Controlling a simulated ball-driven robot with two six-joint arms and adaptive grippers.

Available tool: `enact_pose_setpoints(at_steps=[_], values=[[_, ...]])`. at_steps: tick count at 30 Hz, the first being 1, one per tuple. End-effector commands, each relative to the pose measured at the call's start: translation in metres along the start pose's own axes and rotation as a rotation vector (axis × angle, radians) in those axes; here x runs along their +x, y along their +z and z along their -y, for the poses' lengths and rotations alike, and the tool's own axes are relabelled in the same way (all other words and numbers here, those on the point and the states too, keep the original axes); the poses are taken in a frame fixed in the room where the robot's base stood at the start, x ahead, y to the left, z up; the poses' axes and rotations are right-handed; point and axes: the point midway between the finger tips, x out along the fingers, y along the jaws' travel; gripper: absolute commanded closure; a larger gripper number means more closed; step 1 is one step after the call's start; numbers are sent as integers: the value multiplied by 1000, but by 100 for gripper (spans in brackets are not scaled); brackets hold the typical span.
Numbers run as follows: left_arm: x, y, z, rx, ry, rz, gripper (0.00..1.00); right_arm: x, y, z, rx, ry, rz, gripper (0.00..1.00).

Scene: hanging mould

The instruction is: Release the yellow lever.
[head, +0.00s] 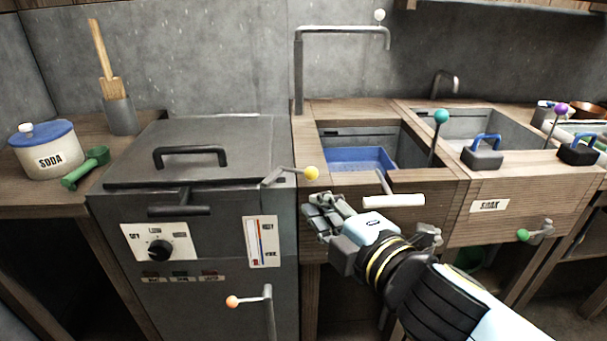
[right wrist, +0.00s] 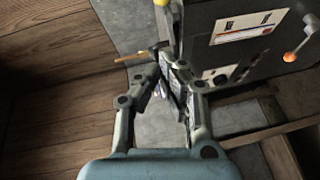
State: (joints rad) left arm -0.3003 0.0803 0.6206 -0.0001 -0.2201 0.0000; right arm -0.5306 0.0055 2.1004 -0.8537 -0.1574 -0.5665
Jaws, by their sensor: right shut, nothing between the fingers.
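The yellow lever (head: 312,173) has a yellow ball on a short grey arm at the right front edge of the dark metal vat's lid. Its yellow knob also shows, cut off, at the top edge of the right wrist view (right wrist: 163,3). My right gripper (head: 318,207) is just below the yellow ball in the head view, apart from it in the picture. Its fingers are shut and empty; they also show in the right wrist view (right wrist: 168,62). My left gripper is not in view.
The vat (head: 215,150) has a lid handle, a dial and an orange-knobbed lever (head: 250,300). A pale-handled lever (head: 393,201) is close right of my right gripper. A sink with a blue basin (head: 355,160) lies behind. A teal-knobbed lever (head: 441,116) stands to the right.

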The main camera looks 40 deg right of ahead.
Motion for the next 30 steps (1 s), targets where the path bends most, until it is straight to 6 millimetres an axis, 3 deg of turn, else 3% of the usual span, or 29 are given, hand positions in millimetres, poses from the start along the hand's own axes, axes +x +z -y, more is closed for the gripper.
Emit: enact_pose_setpoints(at_steps=[9,12,18,30], values=[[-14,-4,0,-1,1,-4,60,69,0,-2,1,2,-1,100],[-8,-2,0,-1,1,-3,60,80,12,1,-4,0,-2,100],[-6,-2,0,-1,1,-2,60,93,26,1,-1,-1,-1,100],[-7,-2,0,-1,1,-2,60,95,28,0,1,-1,-2,100]])
